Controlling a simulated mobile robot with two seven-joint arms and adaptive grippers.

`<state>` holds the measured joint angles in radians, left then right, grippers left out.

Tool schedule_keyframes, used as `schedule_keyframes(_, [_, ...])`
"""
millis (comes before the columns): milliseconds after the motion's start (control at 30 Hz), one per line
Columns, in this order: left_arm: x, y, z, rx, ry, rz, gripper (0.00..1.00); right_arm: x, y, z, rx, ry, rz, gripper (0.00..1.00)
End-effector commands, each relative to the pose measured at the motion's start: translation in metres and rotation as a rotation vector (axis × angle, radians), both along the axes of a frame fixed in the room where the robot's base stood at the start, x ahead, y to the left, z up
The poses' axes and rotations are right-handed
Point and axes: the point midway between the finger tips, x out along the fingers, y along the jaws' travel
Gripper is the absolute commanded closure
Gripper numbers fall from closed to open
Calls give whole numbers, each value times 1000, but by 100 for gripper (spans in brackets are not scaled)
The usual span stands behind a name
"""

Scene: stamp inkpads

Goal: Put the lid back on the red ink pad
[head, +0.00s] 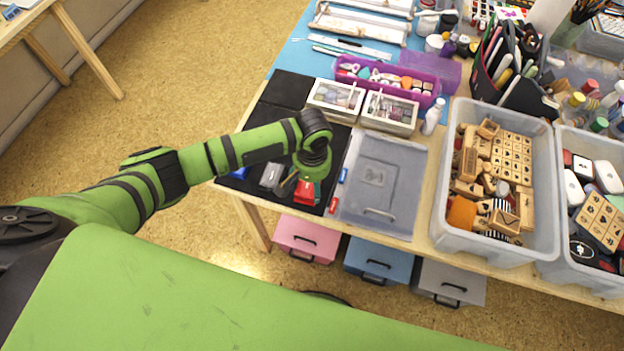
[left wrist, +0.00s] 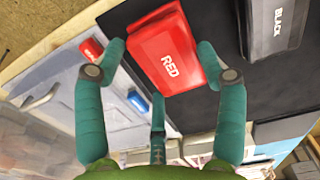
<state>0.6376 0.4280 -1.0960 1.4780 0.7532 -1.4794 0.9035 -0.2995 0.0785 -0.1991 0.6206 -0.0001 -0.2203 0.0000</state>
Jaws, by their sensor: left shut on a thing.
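The red ink pad (head: 304,194), a red box with a raised panel marked RED, lies on the black mat (head: 288,90) near the table's front edge. It shows large in the left wrist view (left wrist: 166,50), with its lettered top on. I cannot tell a separate lid from the pad under it. My left gripper (head: 303,181) reaches down over it from above. In the left wrist view its green fingers (left wrist: 162,58) stand on both sides of the red box, shut on it. The gripper hides part of the box in the head view. My right gripper is not in view.
A black pad (left wrist: 278,25) marked BLACK sits beside the red one. A blue pad (head: 239,172) is at the mat's left. Crates of wooden stamps (head: 440,205) are further right.

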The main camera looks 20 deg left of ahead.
Motion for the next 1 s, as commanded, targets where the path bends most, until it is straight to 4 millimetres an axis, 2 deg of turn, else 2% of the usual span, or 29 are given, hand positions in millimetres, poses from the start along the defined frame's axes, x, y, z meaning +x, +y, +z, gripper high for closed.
schedule_keyframes(1000, [0, 0, 0, 0, 0, 1, 46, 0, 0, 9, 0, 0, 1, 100])
